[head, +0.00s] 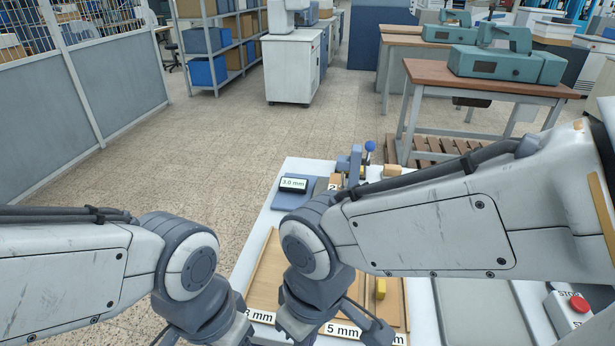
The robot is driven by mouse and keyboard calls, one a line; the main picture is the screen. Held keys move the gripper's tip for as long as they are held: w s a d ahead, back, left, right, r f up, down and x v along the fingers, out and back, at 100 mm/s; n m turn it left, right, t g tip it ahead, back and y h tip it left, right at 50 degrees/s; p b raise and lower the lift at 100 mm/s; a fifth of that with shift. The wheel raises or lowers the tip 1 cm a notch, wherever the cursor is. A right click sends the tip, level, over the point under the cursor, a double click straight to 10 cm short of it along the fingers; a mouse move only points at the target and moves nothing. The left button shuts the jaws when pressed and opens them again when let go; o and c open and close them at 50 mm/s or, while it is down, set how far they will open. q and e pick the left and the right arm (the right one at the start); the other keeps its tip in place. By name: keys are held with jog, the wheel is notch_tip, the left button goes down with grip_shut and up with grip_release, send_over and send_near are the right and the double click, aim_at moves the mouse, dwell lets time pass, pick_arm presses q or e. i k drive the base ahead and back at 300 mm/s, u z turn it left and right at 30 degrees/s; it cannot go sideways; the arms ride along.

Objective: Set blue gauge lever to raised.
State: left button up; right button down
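The blue gauge (294,198) stands at the far end of the white table, with a display reading 3.0 mm (293,184). A blue ball knob (370,146) on a short stem shows at the right of the gauge unit, beside a blue upright part (355,165). The knob is at the top of its stem; my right arm hides what lies below. My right gripper (335,335) is low over the wooden trays, well in front of the gauge, its tips partly cut off. My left gripper (180,338) is at the bottom edge, mostly out of frame.
Wooden trays (264,283) labelled 3 mm and 5 mm lie on the table (266,222), with a yellow block (380,289) at right. A red stop button (579,304) is at lower right. Floor left of the table is clear.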

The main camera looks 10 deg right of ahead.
aim_at(370, 145)
jog(key=k, duration=1)
jog(key=u, duration=0.7)
jog(key=i, duration=0.75)
jog(key=z, duration=1.45)
